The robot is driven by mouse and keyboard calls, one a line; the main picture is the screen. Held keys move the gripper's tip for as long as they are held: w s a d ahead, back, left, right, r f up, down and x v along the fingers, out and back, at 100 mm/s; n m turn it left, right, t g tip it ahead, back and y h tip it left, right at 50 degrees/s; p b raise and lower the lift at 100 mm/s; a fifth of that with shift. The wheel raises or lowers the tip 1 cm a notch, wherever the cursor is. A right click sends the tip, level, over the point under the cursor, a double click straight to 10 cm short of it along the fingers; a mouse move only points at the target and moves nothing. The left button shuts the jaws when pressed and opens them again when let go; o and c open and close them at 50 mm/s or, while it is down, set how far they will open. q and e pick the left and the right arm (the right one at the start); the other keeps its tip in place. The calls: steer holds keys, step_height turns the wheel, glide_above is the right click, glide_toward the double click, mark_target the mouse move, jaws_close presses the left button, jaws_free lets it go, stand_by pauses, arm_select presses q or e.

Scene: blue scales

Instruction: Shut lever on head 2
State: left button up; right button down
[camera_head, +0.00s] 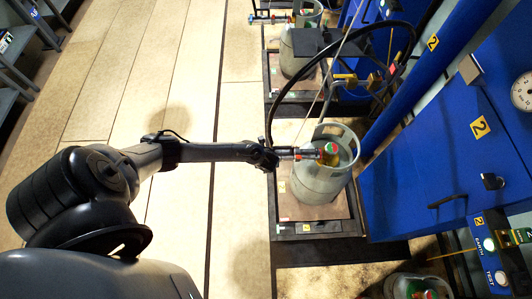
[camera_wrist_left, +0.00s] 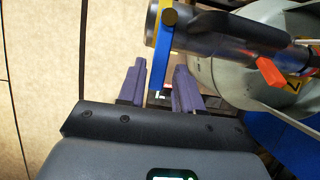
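The filling head (camera_head: 295,153) lies across the top of the near gas cylinder (camera_head: 318,182), beside cabinets marked 2. In the left wrist view, the head is a grey metal body (camera_wrist_left: 215,35) with a blue lever (camera_wrist_left: 163,55) at its left end and an orange-red lever (camera_wrist_left: 271,72) further right. The blue lever hangs toward my left gripper (camera_wrist_left: 158,80), its lower end between the two spread purple-grey fingers. Gaps show beside it, so the gripper is open. In the head view my left arm ends beside the filling head; its fingers are too small to read. My right gripper is not visible.
A black hose (camera_head: 272,105) arches up from the head and over to the right. The cylinder stands on a scale platform (camera_head: 300,213). Another cylinder (camera_head: 298,55) stands on a scale behind. A blue cabinet (camera_head: 420,185) closes the right side.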

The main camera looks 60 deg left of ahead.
arm_select(q)
steer(key=shift+o, duration=0.6)
steer(key=p+v, duration=0.4)
steer(key=v, duration=0.6)
steer(key=shift+r+p, duration=0.35)
steer(key=shift+r, duration=0.05)
steer(key=shift+s+f, duration=0.1)
steer(key=shift+s, duration=0.1)
